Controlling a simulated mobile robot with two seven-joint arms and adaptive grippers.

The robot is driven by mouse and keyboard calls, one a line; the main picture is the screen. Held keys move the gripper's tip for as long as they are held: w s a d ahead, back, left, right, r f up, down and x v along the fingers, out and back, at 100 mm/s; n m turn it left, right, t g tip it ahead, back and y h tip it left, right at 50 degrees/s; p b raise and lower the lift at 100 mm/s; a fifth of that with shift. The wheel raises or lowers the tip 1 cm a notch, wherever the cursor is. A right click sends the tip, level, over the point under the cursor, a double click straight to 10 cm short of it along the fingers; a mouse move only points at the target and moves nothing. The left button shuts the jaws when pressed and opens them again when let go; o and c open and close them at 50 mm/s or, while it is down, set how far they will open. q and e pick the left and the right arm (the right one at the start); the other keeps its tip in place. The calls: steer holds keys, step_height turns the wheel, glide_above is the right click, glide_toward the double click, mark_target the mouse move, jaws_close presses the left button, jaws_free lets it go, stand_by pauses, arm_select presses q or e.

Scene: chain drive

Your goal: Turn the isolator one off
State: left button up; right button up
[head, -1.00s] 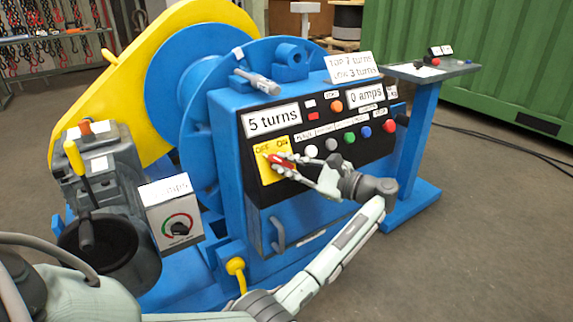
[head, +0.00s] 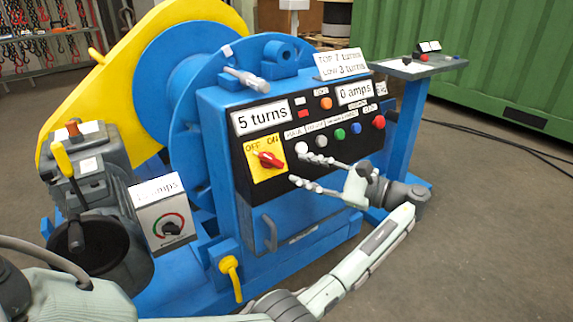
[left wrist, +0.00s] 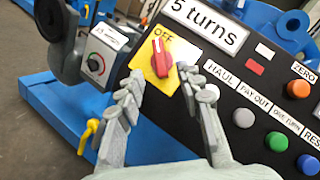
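The isolator is a red rotary knob (head: 268,159) on a yellow plate (head: 256,172) marked OFF at left and ON at right. It also shows in the left wrist view (left wrist: 162,58), where its handle lies nearly upright, with its upper end by the OFF label. The ON label is not readable there. My left gripper (head: 295,167) is open and empty, its two fingers apart, in front of the panel to the right of the knob. In the left wrist view the fingertips (left wrist: 160,76) stand either side of and below the knob, with a gap to it. My right gripper is not in view.
The black panel (head: 318,175) carries several coloured buttons right of the isolator and displays reading "5 turns" and "0 amps". A grey dial box (head: 163,219) stands at left.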

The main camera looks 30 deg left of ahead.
arm_select(q)
steer(key=d, duration=0.4)
steer(key=shift+d, duration=0.1)
steer(key=shift+f, duration=0.1)
stand_by(0.3)
